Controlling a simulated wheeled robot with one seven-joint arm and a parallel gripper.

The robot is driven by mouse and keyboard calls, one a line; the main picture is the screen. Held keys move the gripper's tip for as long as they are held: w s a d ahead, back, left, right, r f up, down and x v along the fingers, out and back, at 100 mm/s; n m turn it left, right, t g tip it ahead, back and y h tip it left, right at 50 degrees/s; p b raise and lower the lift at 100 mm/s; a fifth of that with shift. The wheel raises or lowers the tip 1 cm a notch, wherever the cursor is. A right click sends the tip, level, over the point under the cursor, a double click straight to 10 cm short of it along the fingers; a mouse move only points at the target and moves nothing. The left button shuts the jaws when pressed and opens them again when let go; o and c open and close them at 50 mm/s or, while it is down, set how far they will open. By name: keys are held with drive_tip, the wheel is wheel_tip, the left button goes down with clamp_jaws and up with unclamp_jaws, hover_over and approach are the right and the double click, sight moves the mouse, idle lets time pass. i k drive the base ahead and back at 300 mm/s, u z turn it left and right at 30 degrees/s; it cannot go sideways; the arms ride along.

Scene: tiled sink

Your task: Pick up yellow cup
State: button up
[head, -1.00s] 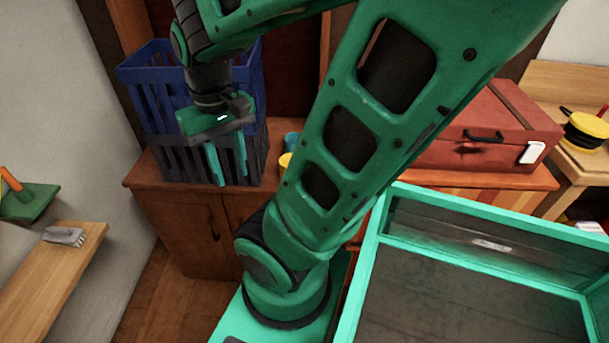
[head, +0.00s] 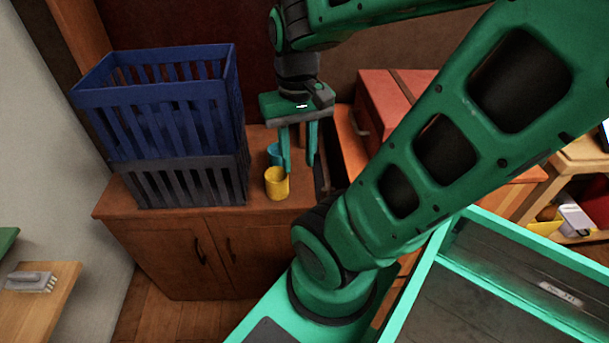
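The yellow cup (head: 277,184) stands upright on the wooden cabinet near its front edge, right of the stacked crates. My gripper (head: 300,166) points down above the cabinet, with its two teal fingers apart and nothing seen between them. The fingertips appear up and to the right of the yellow cup in the picture; the exact depth gap is hard to tell. A blue-teal cup (head: 275,153) stands just behind the yellow cup, partly hidden by my gripper's left finger.
A blue crate (head: 160,125) sits on a dark grey crate (head: 190,185) at the left of the wooden cabinet (head: 140,212). A red case (head: 385,95) lies to the right, partly behind my arm. A wooden bench with a brush (head: 30,281) is at lower left.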

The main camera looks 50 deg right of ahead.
sight(276, 180)
drive_tip(key=z, duration=2.15)
drive_tip(key=k, duration=0.85)
drive_tip(key=u, duration=0.95)
drive_tip(key=i, duration=1)
drive_tip(key=u, duration=0.05)
